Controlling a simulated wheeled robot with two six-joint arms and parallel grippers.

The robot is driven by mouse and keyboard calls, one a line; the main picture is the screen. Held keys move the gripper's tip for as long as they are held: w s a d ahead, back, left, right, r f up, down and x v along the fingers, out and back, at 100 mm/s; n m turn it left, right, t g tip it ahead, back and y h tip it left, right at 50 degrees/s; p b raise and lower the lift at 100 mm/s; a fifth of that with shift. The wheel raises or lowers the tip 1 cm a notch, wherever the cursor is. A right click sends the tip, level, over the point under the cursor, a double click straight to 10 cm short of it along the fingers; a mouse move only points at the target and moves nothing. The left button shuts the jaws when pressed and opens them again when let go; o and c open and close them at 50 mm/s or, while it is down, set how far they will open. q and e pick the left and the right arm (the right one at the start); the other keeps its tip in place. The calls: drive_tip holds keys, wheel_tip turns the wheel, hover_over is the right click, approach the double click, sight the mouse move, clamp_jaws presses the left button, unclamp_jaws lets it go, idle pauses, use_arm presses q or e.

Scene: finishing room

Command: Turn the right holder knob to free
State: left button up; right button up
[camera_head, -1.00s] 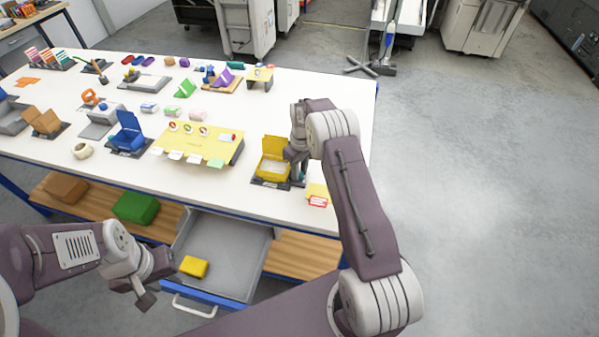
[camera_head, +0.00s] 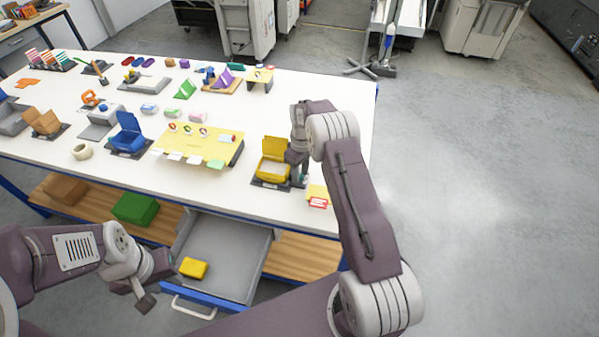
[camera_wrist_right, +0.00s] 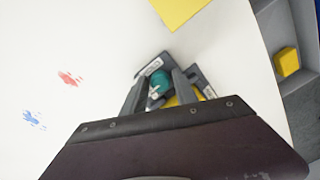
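A teal knob (camera_wrist_right: 159,84) with a pale mark shows in the right wrist view. It lies between the two grey fingers of my right gripper (camera_wrist_right: 158,82), close to both; I cannot tell whether they touch it. Part of a dark base with a white label shows beside it. In the head view my right gripper (camera_head: 297,176) is at the right side of a yellow open-lidded box (camera_head: 272,168) on a dark base. The knob is hidden there. My left gripper (camera_head: 146,302) hangs in front of the table, apart from everything; its opening is unclear.
A yellow board (camera_head: 198,146) with colored tabs lies left of the box, and a blue open-lidded box (camera_head: 128,135) further left. An open drawer (camera_head: 225,258) holding a yellow block (camera_head: 194,268) sticks out below. A yellow-and-red card (camera_head: 318,198) lies near the right front corner.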

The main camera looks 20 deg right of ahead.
sight(301, 174)
drive_tip(key=shift+r, duration=0.1)
drive_tip(key=shift+r, duration=0.25)
wheel_tip(301, 174, up, 8)
drive_tip(key=b, duration=0.1)
drive_tip(key=shift+d+r+b, duration=0.25)
drive_tip(key=shift+b, duration=0.05)
